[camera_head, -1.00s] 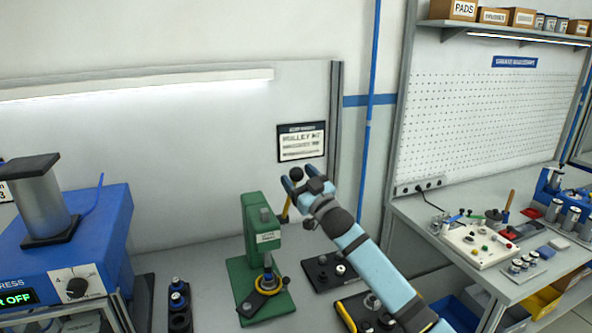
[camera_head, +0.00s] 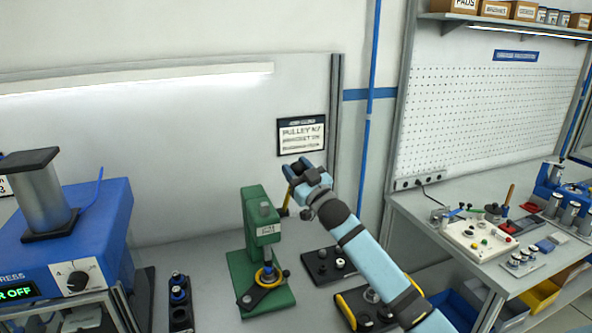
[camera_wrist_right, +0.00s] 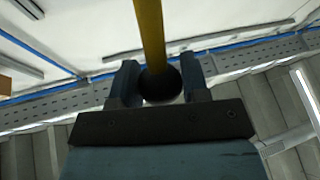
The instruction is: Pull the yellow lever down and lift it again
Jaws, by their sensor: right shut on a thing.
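The yellow lever (camera_head: 285,204) is on the right side of the green press (camera_head: 262,238) in the head view. Only a short piece of it shows there, below my gripper. My right gripper (camera_head: 291,172) is shut on the lever's black ball knob, at the top of the lever. In the right wrist view the yellow shaft (camera_wrist_right: 150,38) runs up from the dark knob (camera_wrist_right: 160,86), which sits between the two fingers of the right gripper (camera_wrist_right: 160,84). My left gripper is not in view.
A blue press machine (camera_head: 75,240) stands at left. A black stand with blue-topped parts (camera_head: 180,312) is left of the green press. A black block with knobs (camera_head: 328,265) is right of it. A second bench (camera_head: 425,212) stands at far right.

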